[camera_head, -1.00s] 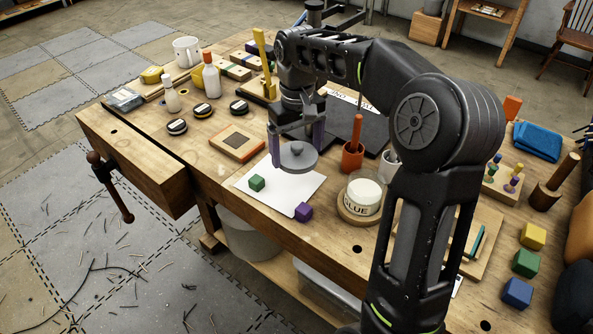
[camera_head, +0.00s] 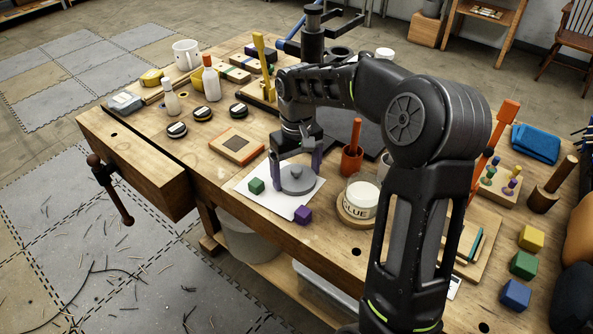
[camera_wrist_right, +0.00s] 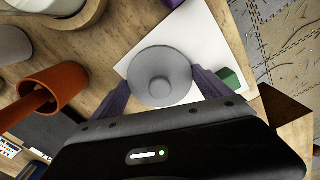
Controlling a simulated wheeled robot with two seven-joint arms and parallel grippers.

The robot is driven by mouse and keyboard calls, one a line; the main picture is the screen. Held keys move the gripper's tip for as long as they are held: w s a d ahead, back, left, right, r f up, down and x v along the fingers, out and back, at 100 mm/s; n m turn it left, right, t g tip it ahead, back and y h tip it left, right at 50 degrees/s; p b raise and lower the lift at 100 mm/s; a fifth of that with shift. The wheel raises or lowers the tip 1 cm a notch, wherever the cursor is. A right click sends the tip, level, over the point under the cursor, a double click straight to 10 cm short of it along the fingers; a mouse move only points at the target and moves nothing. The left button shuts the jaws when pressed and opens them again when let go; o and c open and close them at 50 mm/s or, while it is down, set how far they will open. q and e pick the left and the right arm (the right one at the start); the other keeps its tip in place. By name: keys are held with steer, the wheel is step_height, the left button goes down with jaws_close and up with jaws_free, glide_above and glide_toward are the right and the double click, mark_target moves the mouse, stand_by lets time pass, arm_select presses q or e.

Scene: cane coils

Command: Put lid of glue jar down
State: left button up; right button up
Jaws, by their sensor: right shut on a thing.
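The grey round lid (camera_head: 298,183) with a small knob is at the white sheet of paper (camera_head: 262,201), level and very low; I cannot tell whether it fully rests on it. My right gripper (camera_head: 297,172) is above the lid with its purple fingers shut on the lid's sides. The right wrist view shows the lid (camera_wrist_right: 160,77) between the two fingers, over the paper (camera_wrist_right: 205,45). The open glue jar (camera_head: 361,196) stands on a round wooden coaster to the right of the paper. My left gripper is not in view.
A green cube (camera_head: 256,186) lies on the paper left of the lid, and a purple cube (camera_head: 303,215) is at its front edge. An orange cup (camera_head: 352,160) with a tool stands behind the jar. A framed wooden tile (camera_head: 237,146) lies to the left.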

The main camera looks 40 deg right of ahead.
mark_target(296, 168)
steer(key=shift+f, duration=0.15)
steer(key=o, duration=1.1)
step_height(296, 168, up, 12)
steer(key=shift+r+p, duration=0.15)
steer(key=shift+p, duration=0.45)
